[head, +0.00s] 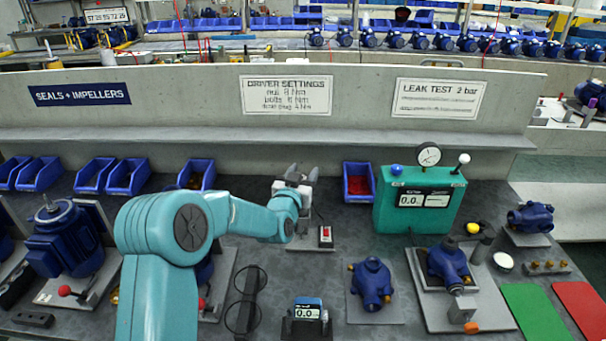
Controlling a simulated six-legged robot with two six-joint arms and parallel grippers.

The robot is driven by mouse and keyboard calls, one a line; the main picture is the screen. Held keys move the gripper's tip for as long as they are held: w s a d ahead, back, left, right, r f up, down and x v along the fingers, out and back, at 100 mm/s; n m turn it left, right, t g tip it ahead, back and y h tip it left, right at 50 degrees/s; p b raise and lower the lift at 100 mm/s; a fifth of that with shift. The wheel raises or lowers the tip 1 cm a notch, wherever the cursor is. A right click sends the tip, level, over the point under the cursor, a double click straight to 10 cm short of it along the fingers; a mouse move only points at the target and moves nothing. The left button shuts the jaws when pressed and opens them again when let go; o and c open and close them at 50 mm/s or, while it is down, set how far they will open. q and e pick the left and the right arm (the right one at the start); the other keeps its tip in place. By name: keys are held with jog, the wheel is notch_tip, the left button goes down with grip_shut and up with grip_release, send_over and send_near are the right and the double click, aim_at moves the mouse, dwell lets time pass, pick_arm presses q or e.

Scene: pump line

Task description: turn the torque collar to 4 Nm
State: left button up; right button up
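I cannot make out the torque collar or its driver; my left arm and hand cover part of the bench. My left gripper (303,172) is at the back middle of the bench, above a small plate with a red-button box (325,236). Its two dark fingers stand apart, and I see nothing clearly held between them. Whatever is directly behind the hand is hidden. A driver settings sign (286,95) on the back panel lists values in Nm, the lowest line apparently 4 Nm. A small box with a display (306,313) reads 0.0 at the front. My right gripper is not in view.
A green test unit (418,203) with a gauge stands right of the hand, beside a blue bin with red parts (358,183). Blue pumps (371,282) sit on plates at the front. Green (540,312) and red mats lie right.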

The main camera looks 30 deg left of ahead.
pick_arm(q)
jog(key=c, duration=0.7)
jog(key=h+b, duration=0.1)
jog(key=m+h+b, duration=0.1)
jog(key=b, duration=0.1)
jog(key=shift+f, duration=0.25)
jog(key=shift+r+m+t+h+b, duration=0.1)
jog(key=shift+m+t+h+b, duration=0.25)
jog(key=shift+m+h, duration=0.35)
jog(key=shift+s+d+r+m+g+h+p, duration=0.1)
jog(key=shift+d+m+g+h+p, duration=0.15)
jog(key=shift+m+g+h+p, duration=1.1)
jog(key=shift+s+d+m+g+h+p, duration=0.1)
jog(key=shift+d+m+g+h+p, duration=0.15)
jog(key=shift+m+h+p, duration=2.15)
jog(key=shift+d+r+m+g+h+p, duration=0.1)
jog(key=shift+d+m+g+h+p, duration=0.4)
jog(key=shift+h, duration=2.55)
jog(key=shift+a+m+g+h, duration=0.15)
jog(key=shift+m+g+h, duration=0.15)
jog(key=shift+m+g, duration=0.2)
